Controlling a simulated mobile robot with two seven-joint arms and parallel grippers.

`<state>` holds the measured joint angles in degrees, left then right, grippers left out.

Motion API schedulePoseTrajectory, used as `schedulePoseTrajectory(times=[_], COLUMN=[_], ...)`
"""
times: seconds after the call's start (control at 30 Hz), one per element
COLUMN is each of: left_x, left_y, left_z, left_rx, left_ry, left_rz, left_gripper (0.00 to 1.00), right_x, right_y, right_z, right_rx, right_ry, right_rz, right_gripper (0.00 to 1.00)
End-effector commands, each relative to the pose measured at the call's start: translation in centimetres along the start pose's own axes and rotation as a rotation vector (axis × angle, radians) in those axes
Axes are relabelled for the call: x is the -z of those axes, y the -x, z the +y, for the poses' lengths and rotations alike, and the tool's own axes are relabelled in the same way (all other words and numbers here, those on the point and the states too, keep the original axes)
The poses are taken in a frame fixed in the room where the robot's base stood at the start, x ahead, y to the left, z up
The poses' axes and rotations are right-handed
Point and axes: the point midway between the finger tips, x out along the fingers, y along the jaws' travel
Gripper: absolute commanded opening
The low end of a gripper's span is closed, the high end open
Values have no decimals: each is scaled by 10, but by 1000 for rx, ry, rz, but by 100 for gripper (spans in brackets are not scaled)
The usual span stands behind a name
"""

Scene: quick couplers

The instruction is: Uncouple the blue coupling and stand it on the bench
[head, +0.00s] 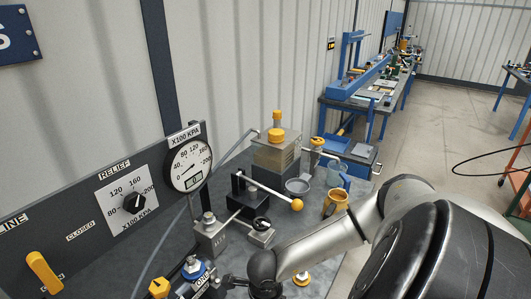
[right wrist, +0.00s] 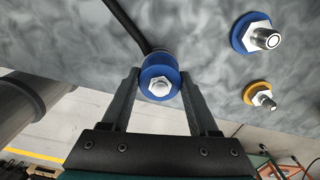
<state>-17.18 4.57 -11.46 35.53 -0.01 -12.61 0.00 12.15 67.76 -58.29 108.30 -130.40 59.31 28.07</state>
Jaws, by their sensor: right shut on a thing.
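The blue coupling (head: 195,268), a blue ring with a silver hex middle, is low in the head view by a block lettered ONE. My right gripper (head: 228,283) reaches it from the right. In the right wrist view the two fingers of my right gripper (right wrist: 158,88) are shut on the blue coupling (right wrist: 160,72), its hex end facing the camera. A dark hose (right wrist: 125,25) runs from behind it to the upper left. I cannot tell whether it is still joined to anything below. My left gripper is not in view.
A blue-ringed stud (right wrist: 262,38) and a yellow-ringed stud (right wrist: 261,95) stand on the bench to the right; the yellow one (head: 302,279) shows beside my arm.

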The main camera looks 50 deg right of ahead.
Motion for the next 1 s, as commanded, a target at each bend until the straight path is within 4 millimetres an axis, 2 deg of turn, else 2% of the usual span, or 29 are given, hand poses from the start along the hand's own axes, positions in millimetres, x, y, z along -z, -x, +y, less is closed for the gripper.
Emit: schedulePoseTrajectory(times=[0.9,0.93,1.0], left_x=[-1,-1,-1], left_y=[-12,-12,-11], left_z=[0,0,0], left_rx=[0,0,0], left_ry=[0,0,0], left_rz=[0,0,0], left_gripper=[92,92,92], right_x=[0,0,0], right_y=[-15,-14,-14], right_z=[0,0,0], right_rx=[0,0,0], right_ry=[0,0,0], right_rz=[-1,-1,-1], right_gripper=[0,64,72])
